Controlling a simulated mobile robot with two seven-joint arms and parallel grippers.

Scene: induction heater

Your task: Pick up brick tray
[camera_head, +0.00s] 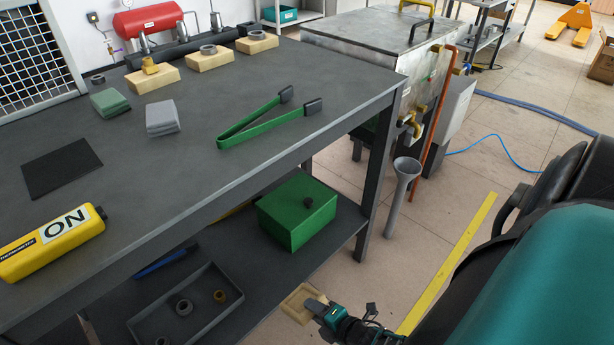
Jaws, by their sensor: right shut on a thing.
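A tan, square brick tray (294,304) with a raised rim is low at the bottom centre, beside the right end of the table's lower shelf. My right gripper (314,306) is shut on the tray's right side. The gripper partly covers that side. I cannot tell whether the tray touches the floor or the shelf edge. My left gripper is not in view.
The dark table (200,180) holds several tan bricks (208,60), green tongs (262,118) and a yellow ON device (50,243). On its lower shelf are a green box (297,225) and a grey bin (226,312). A grey funnel (398,190) stands right of the table leg.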

